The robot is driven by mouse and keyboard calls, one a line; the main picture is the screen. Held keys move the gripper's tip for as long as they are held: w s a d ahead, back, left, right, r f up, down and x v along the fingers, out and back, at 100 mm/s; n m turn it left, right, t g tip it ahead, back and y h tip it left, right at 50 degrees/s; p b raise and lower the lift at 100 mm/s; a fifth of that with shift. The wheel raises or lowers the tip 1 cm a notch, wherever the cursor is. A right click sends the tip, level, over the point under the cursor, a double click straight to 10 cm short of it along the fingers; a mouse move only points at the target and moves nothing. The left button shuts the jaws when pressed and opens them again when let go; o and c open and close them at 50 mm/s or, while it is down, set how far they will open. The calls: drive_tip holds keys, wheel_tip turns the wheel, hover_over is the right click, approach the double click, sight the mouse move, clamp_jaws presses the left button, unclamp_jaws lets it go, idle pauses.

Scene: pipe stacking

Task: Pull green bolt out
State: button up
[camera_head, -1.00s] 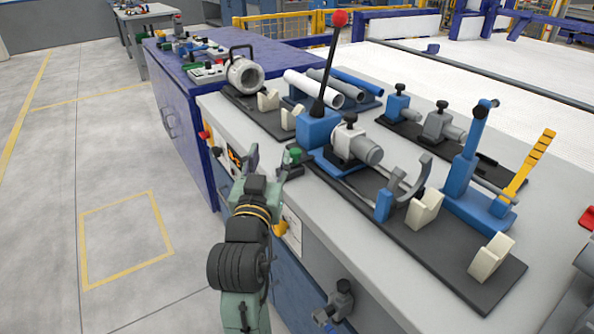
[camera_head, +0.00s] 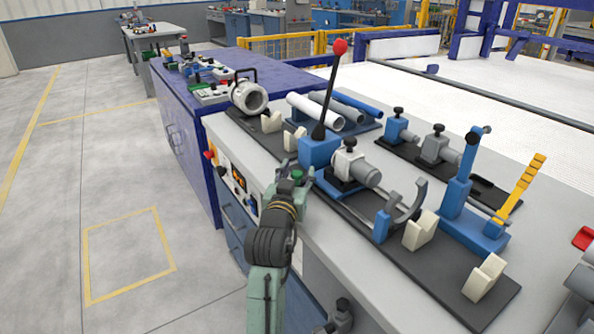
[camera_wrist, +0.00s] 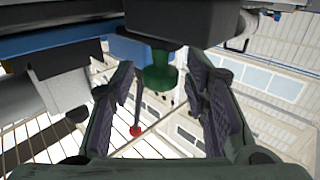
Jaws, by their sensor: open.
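The green bolt (camera_wrist: 161,72) shows in the wrist view as a green knob hanging between my fingers near the top middle. My gripper (camera_wrist: 160,95) is open, with one finger on each side of the bolt and a visible gap to both. In the head view the bolt's green top (camera_head: 297,175) shows at the tip of my gripper (camera_head: 297,178), beside the blue block (camera_head: 318,150) that carries a black lever with a red ball. My gripper hides much of the bolt's surroundings there.
The bench carries a grey clamp cylinder (camera_head: 356,170), cream V-blocks (camera_head: 420,230) and a blue upright lever (camera_head: 458,185) on a dark base plate. Pipes (camera_head: 315,112) lie behind. A purple cabinet (camera_head: 190,135) stands at left. The floor at left is free.

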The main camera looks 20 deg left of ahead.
drive_tip(key=shift+w, duration=0.1)
drive_tip(key=shift+c, duration=0.2)
clamp_jaws()
idle(0.4)
